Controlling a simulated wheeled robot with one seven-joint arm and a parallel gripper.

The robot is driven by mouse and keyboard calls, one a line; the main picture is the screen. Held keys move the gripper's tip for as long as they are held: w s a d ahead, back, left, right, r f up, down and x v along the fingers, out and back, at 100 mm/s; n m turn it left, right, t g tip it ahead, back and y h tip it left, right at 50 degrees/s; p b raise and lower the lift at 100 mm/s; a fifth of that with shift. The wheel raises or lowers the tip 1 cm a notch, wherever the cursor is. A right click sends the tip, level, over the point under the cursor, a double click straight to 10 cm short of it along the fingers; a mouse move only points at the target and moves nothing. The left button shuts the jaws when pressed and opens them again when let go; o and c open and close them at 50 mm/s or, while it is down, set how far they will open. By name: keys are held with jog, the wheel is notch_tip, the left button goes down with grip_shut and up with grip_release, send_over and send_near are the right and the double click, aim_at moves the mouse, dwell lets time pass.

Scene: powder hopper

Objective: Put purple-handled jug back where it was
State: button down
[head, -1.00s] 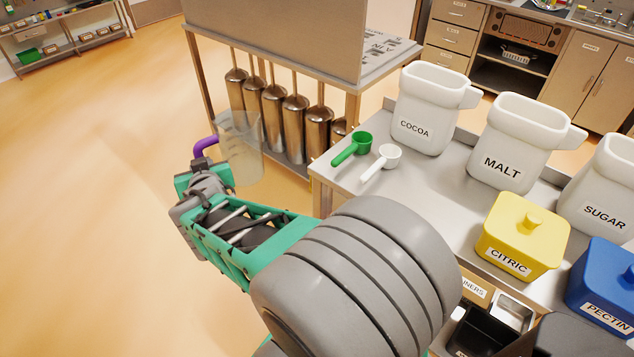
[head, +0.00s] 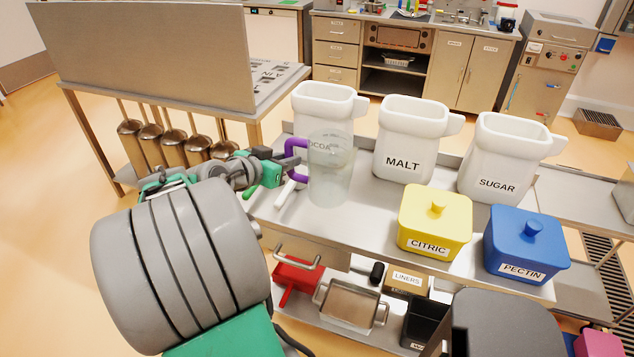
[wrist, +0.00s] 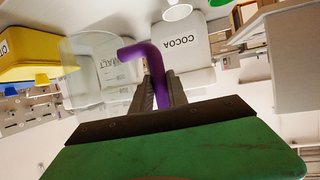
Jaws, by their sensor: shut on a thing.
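The purple-handled jug (head: 331,178) is clear and upright in the head view. It hangs in front of the cocoa container at the left part of the steel table (head: 370,218). My gripper (head: 284,164) is shut on its purple handle from the left. In the wrist view the purple handle (wrist: 146,62) sits between the two dark fingers, with the clear jug body (wrist: 92,72) to its left. I cannot tell whether the jug's base touches the table or is just above it.
White containers of cocoa (head: 318,105), malt (head: 408,140) and sugar (head: 503,158) line the table's back. The yellow citric box (head: 434,222) and blue pectin box (head: 525,247) stand at front right. A green scoop (head: 250,191) lies partly hidden by my arm.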

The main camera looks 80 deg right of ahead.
jog(key=s+d+f, duration=0.1)
jog(key=d+f, duration=0.1)
jog(key=f, duration=0.1)
jog(key=s+d+f+p, duration=0.1)
jog(key=d+f, duration=0.1)
jog(key=f, duration=0.1)
jog(key=s+d+f+p, duration=0.1)
jog(key=d+f, duration=0.1)
jog(key=f, duration=0.1)
jog(key=shift+s+d+f, duration=0.1)
jog(key=shift+d+f, duration=0.15)
jog(key=shift+d, duration=0.15)
jog(key=shift+f, duration=0.4)
jog(key=c, duration=1.3)
grip_release()
